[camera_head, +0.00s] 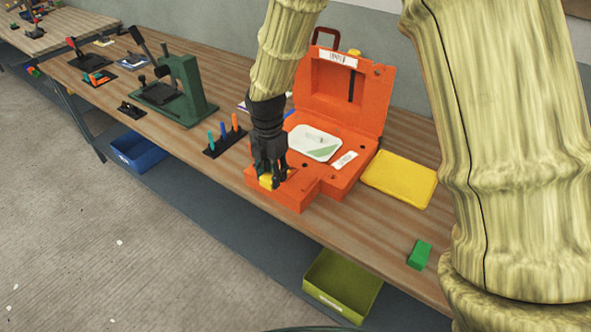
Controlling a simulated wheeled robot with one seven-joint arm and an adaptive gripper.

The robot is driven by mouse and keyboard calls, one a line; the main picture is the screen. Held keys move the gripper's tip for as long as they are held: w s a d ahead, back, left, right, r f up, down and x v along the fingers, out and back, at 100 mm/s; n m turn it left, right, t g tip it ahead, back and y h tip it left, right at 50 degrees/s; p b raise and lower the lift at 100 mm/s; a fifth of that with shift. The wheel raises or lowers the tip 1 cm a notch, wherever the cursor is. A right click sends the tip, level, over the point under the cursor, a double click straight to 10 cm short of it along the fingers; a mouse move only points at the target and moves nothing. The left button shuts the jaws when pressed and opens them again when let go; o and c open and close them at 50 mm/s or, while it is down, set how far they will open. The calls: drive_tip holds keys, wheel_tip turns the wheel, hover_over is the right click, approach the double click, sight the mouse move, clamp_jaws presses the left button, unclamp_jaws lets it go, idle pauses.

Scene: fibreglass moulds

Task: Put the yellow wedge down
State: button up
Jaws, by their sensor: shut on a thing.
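My gripper (270,178) points down over the near left corner of the orange mould (290,196) on the workbench. It is shut on the yellow wedge (266,182), which shows low between the fingertips. The fingers hide most of the wedge. I cannot tell whether the wedge touches the orange surface under it.
The mould's orange lid (345,95) stands open behind a white part (314,143). A yellow pad (400,180) and green block (419,254) lie right. A tool rack (225,143) and green press (185,95) stand left. Bins, olive (342,285) and blue (138,152), sit below.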

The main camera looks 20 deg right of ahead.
drive_tip(key=p, duration=0.2)
hover_over(297, 183)
drive_tip(key=shift+d+f, duration=0.15)
drive_tip(key=shift+f, duration=0.2)
drive_tip(key=shift+f+p, duration=0.95)
drive_tip(key=shift+f, duration=0.8)
drive_tip(key=shift+f, duration=0.15)
drive_tip(key=o, duration=1.1)
wheel_tip(297, 183, up, 12)
drive_tip(key=b, duration=0.3)
drive_tip(key=shift+b, duration=0.4)
